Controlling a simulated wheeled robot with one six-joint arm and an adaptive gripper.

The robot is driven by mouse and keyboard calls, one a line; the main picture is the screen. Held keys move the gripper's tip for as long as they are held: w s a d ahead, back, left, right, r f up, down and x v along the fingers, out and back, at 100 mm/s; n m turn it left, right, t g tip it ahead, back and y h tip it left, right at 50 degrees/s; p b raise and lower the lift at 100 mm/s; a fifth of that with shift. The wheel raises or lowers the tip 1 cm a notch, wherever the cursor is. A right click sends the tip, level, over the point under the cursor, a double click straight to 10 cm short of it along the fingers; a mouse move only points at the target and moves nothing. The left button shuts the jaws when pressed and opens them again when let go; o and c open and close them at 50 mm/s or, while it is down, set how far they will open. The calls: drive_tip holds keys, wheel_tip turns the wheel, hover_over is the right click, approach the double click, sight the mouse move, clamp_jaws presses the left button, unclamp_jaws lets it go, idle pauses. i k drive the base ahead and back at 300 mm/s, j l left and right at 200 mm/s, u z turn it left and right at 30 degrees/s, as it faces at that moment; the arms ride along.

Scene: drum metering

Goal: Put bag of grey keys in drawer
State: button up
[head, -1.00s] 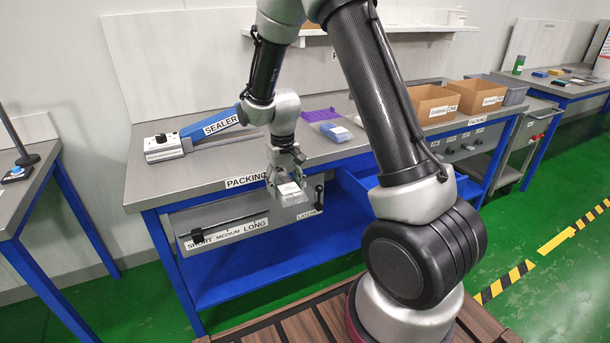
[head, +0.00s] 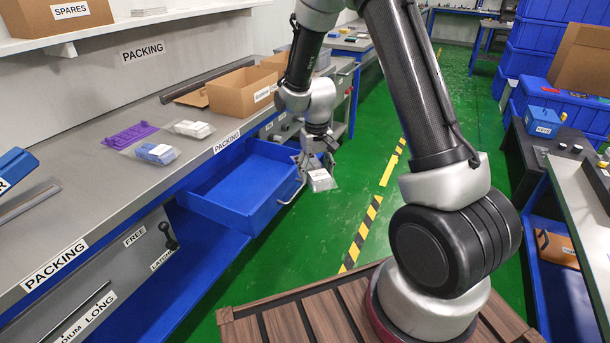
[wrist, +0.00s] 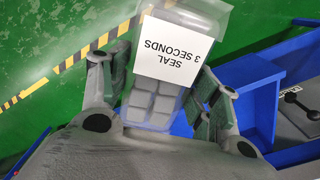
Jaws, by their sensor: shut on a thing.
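The bag of grey keys (wrist: 155,102) is clear, with grey key blocks inside and a white label reading "SEAL 3 SECONDS". My gripper (wrist: 158,95) is shut on it, a finger on each side, in the wrist view. In the head view my gripper (head: 315,163) hangs over the green floor with the bag (head: 321,180) below it, just right of the drawer's front. The blue drawer (head: 235,218) under the packing bench is pulled open. The part of its inside that shows looks empty. The drawer also shows in the wrist view (wrist: 255,95).
Open cardboard boxes (head: 240,92) stand further back. A drawer handle (head: 293,190) sticks out near my gripper.

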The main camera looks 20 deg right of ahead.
sight(264, 191)
drive_tip(key=i+j+z, duration=0.2)
drive_tip(key=j, duration=0.15)
drive_tip(key=j+z, duration=0.2)
drive_tip(key=i+j+z, duration=0.2)
drive_tip(key=j, duration=0.3)
drive_tip(key=j+z, duration=0.2)
drive_tip(key=j, duration=0.45)
drive_tip(key=i+j, duration=0.1)
drive_tip(key=j, duration=0.2)
